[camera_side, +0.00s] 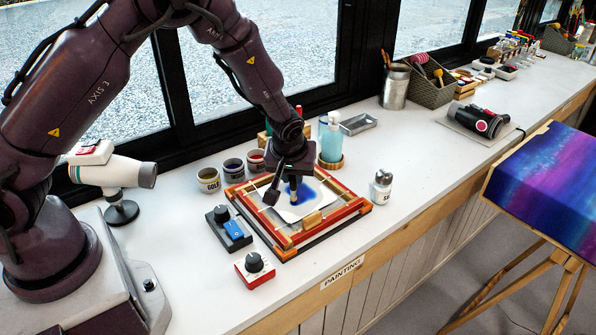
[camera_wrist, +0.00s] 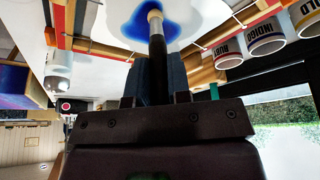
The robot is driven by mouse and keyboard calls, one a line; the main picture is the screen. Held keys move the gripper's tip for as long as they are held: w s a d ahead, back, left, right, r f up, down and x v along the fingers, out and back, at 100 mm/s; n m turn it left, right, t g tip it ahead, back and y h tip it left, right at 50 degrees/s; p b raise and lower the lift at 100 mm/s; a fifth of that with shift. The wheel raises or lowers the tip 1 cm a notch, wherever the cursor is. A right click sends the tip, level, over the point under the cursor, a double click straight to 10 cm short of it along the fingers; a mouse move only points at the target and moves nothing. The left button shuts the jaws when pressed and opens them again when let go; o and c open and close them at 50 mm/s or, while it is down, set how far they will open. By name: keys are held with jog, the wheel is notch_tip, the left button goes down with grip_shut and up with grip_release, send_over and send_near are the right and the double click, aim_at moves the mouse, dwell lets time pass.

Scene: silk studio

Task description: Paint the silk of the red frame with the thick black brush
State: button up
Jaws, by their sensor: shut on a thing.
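The red frame (camera_side: 338,218) lies on the white bench, with white silk (camera_side: 317,209) stretched inside it. A blue patch (camera_side: 304,192) spreads on the silk; its dark blue rim and paler middle show in the wrist view (camera_wrist: 136,30). My gripper (camera_side: 288,178) is over the frame, pointing down. It is shut on the thick black brush (camera_wrist: 157,62), whose pale tip (camera_wrist: 154,14) is over the blue patch. Whether the tip touches the silk I cannot tell. In the side view the brush is partly hidden by the gripper.
Paint jars, gold (camera_side: 209,180), indigo (camera_side: 234,170) and a red one (camera_side: 256,161), stand behind the frame. A soap bottle (camera_side: 330,137) stands at the back right, a small salt jar (camera_side: 381,187) at the right. Control boxes (camera_side: 229,228) (camera_side: 255,268) sit at the left front.

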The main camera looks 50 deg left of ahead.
jog(key=shift+a, duration=1.9)
jog(key=shift+r, duration=2.9)
